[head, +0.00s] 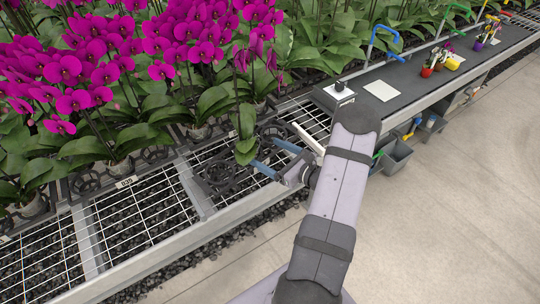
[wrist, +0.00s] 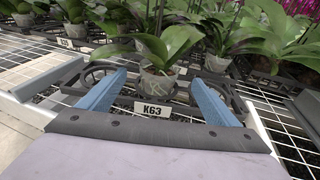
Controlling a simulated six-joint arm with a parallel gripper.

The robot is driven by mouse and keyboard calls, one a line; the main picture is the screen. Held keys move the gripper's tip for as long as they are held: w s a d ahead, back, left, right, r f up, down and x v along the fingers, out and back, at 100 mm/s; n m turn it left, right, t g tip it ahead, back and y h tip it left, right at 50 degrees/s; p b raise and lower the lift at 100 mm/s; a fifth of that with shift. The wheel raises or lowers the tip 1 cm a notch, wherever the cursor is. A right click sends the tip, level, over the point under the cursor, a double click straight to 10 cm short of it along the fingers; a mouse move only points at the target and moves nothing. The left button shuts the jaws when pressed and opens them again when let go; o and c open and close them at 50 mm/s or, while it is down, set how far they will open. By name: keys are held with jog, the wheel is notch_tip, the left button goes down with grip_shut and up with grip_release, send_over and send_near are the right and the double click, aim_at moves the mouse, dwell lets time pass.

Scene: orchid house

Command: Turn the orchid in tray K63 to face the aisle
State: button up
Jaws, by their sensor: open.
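Tray K63 shows in the wrist view as a black open-ring tray with a white K63 label (wrist: 153,109) on its front. In the head view the tray (head: 215,178) stands at the bench's aisle edge. The orchid's clear pot (wrist: 158,84) sits in the tray's middle, with broad green leaves (wrist: 135,45) above it. In the head view its leaves (head: 246,150) hang over the tray and hide the pot. My gripper (head: 274,157) is open at the tray's aisle side. In the wrist view its blue fingers (wrist: 158,77) appear left and right of the pot, apart from it.
Other potted orchids with magenta blooms (head: 60,70) crowd behind the tray on the wire bench (head: 130,220). A dark work surface (head: 430,75) with a white card (head: 382,90) and small pots lies to the right. The concrete aisle (head: 450,210) is open, with grey bins (head: 395,155) under the bench.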

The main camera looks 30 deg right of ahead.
aim_at(256, 151)
jog(key=shift+w+a+f+b, duration=0.2)
jog(key=shift+w+f+b, duration=0.25)
jog(key=shift+w, duration=0.25)
jog(key=b+x, duration=0.1)
jog(key=x, duration=0.1)
jog(key=f+b+x, duration=0.1)
jog(key=x, duration=0.2)
jog(key=b+x, duration=0.1)
jog(key=x, duration=0.2)
jog(key=shift+s+f+b, duration=0.15)
jog(key=shift+f+b, duration=0.15)
jog(key=shift+b, duration=0.1)
jog(key=shift+b+x, duration=0.4)
jog(key=shift+x, duration=0.45)
jog(key=shift+r, duration=0.1)
jog(key=shift+d, duration=0.1)
jog(key=c, duration=1.2)
jog(key=shift+r, duration=0.25)
